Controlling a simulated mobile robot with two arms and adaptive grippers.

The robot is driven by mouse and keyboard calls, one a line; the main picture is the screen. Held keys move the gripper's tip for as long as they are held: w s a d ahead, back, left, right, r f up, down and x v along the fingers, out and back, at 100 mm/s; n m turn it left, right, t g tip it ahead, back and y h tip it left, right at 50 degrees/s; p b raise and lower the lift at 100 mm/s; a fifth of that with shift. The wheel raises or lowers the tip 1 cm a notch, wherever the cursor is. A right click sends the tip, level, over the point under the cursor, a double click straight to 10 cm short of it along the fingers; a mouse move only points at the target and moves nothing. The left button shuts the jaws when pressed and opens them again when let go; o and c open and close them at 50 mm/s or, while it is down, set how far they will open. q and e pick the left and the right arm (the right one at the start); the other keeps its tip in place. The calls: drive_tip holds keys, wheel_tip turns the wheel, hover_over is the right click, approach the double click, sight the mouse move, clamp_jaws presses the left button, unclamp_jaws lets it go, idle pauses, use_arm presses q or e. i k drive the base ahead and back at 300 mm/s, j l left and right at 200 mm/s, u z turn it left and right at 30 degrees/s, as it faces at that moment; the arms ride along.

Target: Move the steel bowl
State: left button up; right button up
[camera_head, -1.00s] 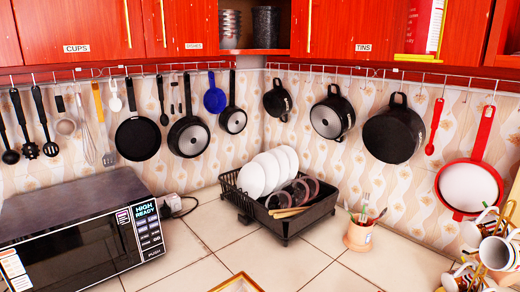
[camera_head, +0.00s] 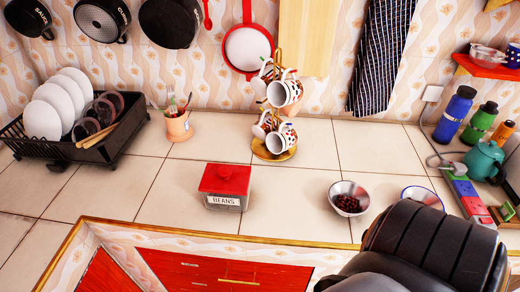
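A steel bowl (camera_head: 349,198) with dark beans or balls in it stands on the tiled counter, right of the middle. A second bowl (camera_head: 422,194) with a blue rim is just right of it, its lower part hidden behind a large black part of my own body. Another shiny, metal-looking bowl (camera_head: 488,56) sits on the red shelf at the upper right. I see no gripper fingers in this view. Neither gripper shows, and nothing visible touches the steel bowl.
A red-lidded beans tin (camera_head: 225,187) and a mug tree (camera_head: 275,145) stand left of the bowl. Blue (camera_head: 454,115) and green (camera_head: 481,122) bottles and a teal kettle (camera_head: 484,160) stand at right. The counter's front edge lies just below the bowl.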

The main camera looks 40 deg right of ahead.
sight(346, 187)
drive_tip(key=z, duration=2.15)
